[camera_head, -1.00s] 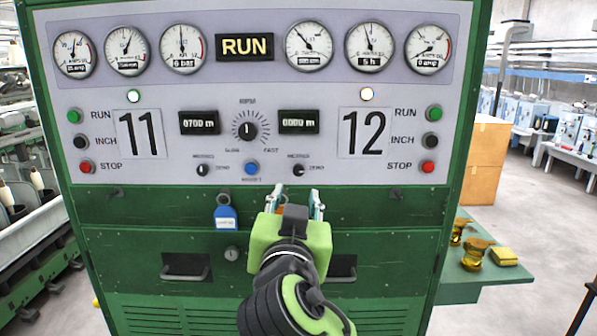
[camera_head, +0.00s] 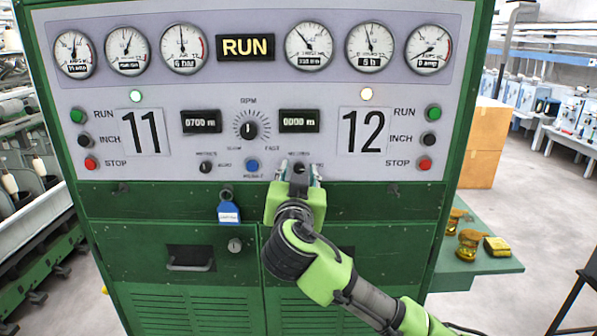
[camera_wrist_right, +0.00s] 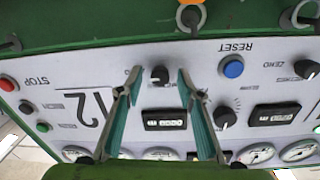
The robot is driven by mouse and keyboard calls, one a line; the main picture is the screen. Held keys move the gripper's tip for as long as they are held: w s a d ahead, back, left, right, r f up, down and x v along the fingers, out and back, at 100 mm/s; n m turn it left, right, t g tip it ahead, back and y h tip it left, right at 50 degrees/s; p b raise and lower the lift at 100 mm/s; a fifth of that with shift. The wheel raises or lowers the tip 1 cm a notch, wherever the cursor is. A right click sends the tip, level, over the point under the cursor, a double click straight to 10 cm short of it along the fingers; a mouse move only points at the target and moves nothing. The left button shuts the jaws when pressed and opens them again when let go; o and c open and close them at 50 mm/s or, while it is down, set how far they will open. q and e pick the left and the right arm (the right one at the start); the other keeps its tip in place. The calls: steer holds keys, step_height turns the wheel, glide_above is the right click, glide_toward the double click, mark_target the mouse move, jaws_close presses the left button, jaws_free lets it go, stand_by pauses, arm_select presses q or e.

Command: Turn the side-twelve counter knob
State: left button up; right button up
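The side-twelve counter knob (camera_head: 299,168) is a small black knob under the right-hand counter display (camera_head: 299,121), which reads about 0000 m. The knob (camera_wrist_right: 159,75) also shows in the right wrist view, where the panel appears upside down. My right gripper (camera_head: 299,173) is at the panel's lower edge, its fingertips either side of the knob. In the right wrist view the gripper (camera_wrist_right: 157,79) is open, with a gap between each teal-padded finger and the knob. I cannot tell whether the tips reach the panel face. My left gripper is not in view.
A blue reset button (camera_head: 252,165) and the side-eleven knob (camera_head: 206,167) lie to the left. The RPM dial (camera_head: 248,125) is above. A key with a blue tag (camera_head: 228,212) hangs below the panel. A green side shelf (camera_head: 478,262) holds yellow items.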

jaws_close()
